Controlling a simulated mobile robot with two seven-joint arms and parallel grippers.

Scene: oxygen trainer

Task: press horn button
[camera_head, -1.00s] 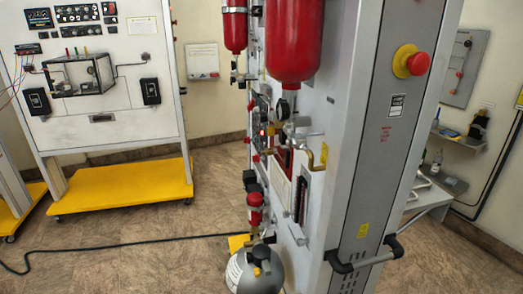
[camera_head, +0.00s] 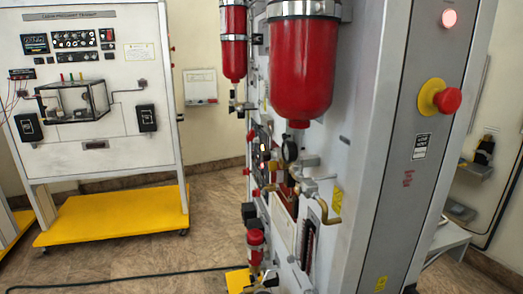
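No part that I can name for certain as the horn button shows. The oxygen trainer's grey side column (camera_head: 405,215) stands at the right. It carries a lit pinkish-white round lamp or button (camera_head: 449,18) near the top. A red mushroom button on a yellow base (camera_head: 440,98) sits below it. The trainer's front panel (camera_head: 350,160) faces left at a steep angle, with small gauges, valves and indicators too small to read. Neither of my grippers is in view.
Two red cylinders (camera_head: 302,65) hang on the trainer's front. A white cabin pressure trainer (camera_head: 95,90) on a yellow wheeled base (camera_head: 115,215) stands at the left. Brown floor (camera_head: 215,215) lies clear between them, crossed by a black cable (camera_head: 110,279).

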